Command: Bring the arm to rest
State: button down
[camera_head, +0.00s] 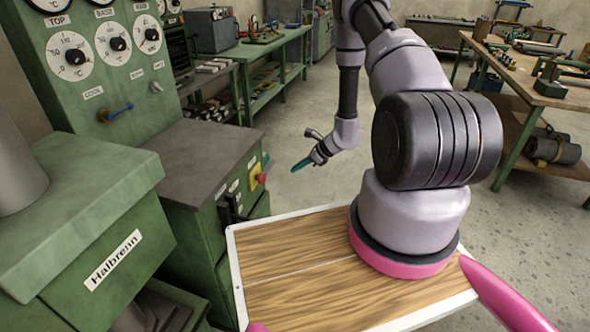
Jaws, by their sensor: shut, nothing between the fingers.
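My arm rises from its round base on the wood-topped platform of my body and bends over, its lower part hanging down beyond the platform. My gripper (301,164) is at its end, left of the thick arm link, in the air above the grey floor. Its teal fingers point down and to the left, and they are shut with nothing between them. The gripper is apart from the green machine on the left.
A green machine (100,215) with dials and a grey top (203,150) stands close on the left, with a red knob (262,178) on its side. A green workbench (262,55) is behind. A wooden-topped table (515,75) stands at right. Open floor (290,135) lies between.

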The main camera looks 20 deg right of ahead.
jog(key=s+a+r+n+g, duration=0.1)
jog(key=a+r+n, duration=0.15)
jog(key=r, duration=0.85)
jog(key=s+a+r+n+y, duration=0.15)
jog(key=r+n, duration=0.25)
jog(key=r, duration=0.7)
jog(key=a+r+n+g, duration=0.1)
jog(key=a+r+n, duration=0.25)
jog(key=r, duration=0.75)
jog(key=s+d+r+n+t+h, duration=0.2)
jog(key=s+r+n, duration=0.3)
jog(key=s+r, duration=0.5)
jog(key=s+d+r+n+t+h, duration=0.2)
jog(key=s+r+n, duration=0.4)
jog(key=s+r, duration=0.4)
jog(key=s+d+h, duration=0.1)
jog(key=s+h, duration=0.1)
jog(key=s, duration=0.2)
jog(key=shift+d+r+h, duration=0.25)
jog(key=shift+r+h, duration=0.1)
jog(key=shift+s, duration=0.1)
